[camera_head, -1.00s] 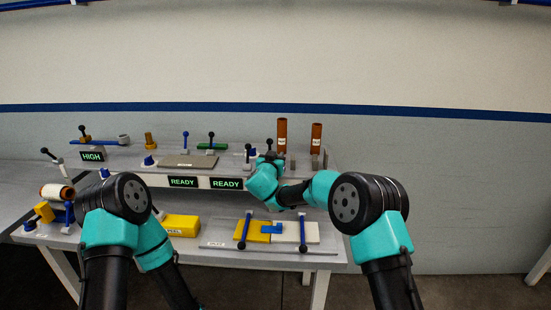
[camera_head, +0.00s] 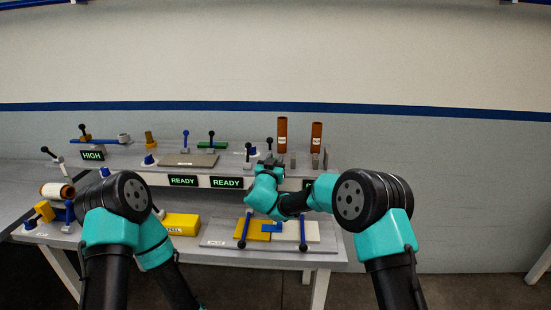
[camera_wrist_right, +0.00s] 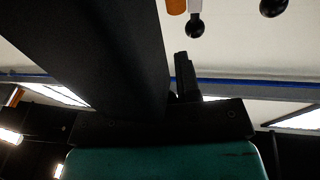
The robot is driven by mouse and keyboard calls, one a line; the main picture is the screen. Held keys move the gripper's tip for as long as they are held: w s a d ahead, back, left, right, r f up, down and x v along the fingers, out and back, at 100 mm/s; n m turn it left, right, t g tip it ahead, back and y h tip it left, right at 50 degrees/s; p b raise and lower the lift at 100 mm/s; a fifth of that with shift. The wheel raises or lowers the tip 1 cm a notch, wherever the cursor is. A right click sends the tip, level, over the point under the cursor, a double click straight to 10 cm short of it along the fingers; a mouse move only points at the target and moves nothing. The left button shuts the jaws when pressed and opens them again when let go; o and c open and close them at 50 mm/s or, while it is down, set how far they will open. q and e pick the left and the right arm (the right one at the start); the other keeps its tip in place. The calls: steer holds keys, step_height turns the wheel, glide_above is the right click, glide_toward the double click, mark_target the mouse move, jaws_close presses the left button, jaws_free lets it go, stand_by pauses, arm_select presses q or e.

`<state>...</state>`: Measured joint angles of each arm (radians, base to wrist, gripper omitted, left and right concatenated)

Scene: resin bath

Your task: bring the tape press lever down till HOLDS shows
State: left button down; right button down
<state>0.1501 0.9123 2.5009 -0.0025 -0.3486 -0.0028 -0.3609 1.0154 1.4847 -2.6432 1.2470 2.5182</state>
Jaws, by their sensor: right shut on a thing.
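My right gripper (camera_head: 270,162) is at the front edge of the raised shelf. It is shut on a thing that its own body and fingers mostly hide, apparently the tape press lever. A black-knobbed lever (camera_head: 269,141) stands upright just behind the gripper; its knob also shows in the right wrist view (camera_wrist_right: 195,28), apart from the fingers. The signs read HIGH (camera_head: 92,156), READY (camera_head: 183,181) and READY (camera_head: 227,183). A further sign (camera_head: 308,184) is mostly covered by my right arm. I see no HOLDS. My left gripper is not in view.
Another black-knobbed lever (camera_head: 248,148) stands close left of the gripper. Two brown tubes (camera_head: 317,136) stand to the right. Below are a yellow block (camera_head: 181,223) and a flat fixture (camera_head: 220,240) with blue bars. A roll (camera_head: 58,190) lies far left.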

steer(key=shift+s+f+m+t+h, duration=0.2)
steer(key=shift+s+t, duration=0.35)
steer(key=shift+s, duration=0.4)
steer(key=shift+s+f+m+t+h, duration=0.2)
steer(key=shift+s+t, duration=0.3)
steer(key=shift+s, duration=0.5)
steer(key=shift+s+f+m+t+h, duration=0.1)
steer(key=shift+s+f+t+h, duration=0.15)
steer(key=shift+s+t, duration=0.5)
steer(key=shift+s, duration=0.15)
steer(key=c, duration=1.1)
jaws_free()
steer(key=shift+s, duration=0.15)
